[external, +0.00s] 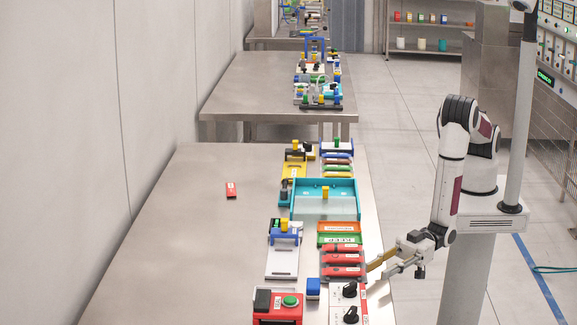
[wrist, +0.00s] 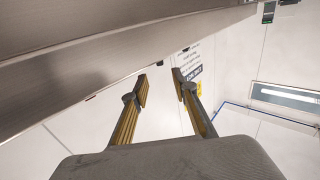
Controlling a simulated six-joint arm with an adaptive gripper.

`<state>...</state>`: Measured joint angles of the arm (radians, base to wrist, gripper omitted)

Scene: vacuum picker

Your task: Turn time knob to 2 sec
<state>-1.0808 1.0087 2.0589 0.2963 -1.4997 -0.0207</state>
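Two black knobs sit on a white panel at the front right of the near table in the external view: an upper knob (external: 350,289) and a lower knob (external: 351,314). Their labels are too small to read, so I cannot tell which is the time knob or where it points. My gripper (external: 377,268) is at the table's right edge, above and right of the upper knob, and apart from it. In the wrist view my gripper (wrist: 160,86) shows two yellow-padded fingers spread apart with nothing between them. No knob shows in the wrist view.
Red blocks (external: 343,260) lie just left of my gripper. A red box with a green button (external: 290,300) and a blue block (external: 313,289) stand left of the knobs. A teal tray (external: 318,184) is farther back. The table's left side is mostly clear.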

